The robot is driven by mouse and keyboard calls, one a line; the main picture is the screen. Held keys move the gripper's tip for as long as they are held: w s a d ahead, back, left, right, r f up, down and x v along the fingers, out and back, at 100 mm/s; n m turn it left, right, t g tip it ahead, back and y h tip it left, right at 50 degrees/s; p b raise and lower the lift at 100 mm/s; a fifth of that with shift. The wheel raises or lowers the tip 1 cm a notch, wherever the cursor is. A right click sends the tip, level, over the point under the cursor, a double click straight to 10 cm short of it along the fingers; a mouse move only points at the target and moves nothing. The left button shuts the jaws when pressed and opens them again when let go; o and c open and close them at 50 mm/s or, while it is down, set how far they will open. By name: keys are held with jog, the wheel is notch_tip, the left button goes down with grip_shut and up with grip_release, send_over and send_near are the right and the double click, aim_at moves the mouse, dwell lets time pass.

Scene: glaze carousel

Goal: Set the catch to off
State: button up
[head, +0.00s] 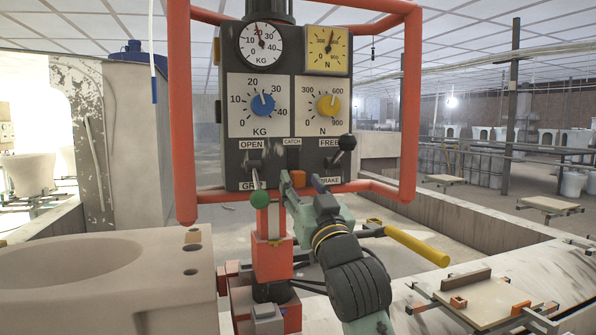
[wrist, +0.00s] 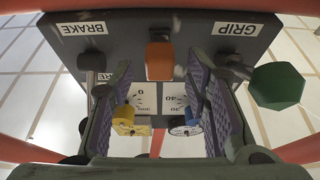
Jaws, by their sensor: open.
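The catch shows as an orange block (head: 298,178) low on the dark control panel (head: 238,168), below the CATCH label. In the wrist view the orange block (wrist: 160,60) sits between the BRAKE and GRIP labels, on the panel's lower part. My gripper (head: 302,183) is at the panel's lower edge, in front of the catch. Its two purple-lined fingers (wrist: 158,75) stand apart, one on each side of the block in the picture, with gaps between. No contact with it shows. No off mark can be read.
A green-knobbed lever (head: 259,200) hangs left of my gripper; the wrist view shows its knob (wrist: 277,86) just outside one finger. A black-knobbed lever (head: 347,143) is on the right. Blue (head: 262,105) and yellow (head: 328,105) dials are above. A red tube frame (head: 409,110) surrounds the panel.

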aim_at(300, 181)
jog(key=shift+p+x, duration=0.3)
jog(key=shift+x, duration=1.25)
jog(key=shift+c, duration=0.2)
grip_shut()
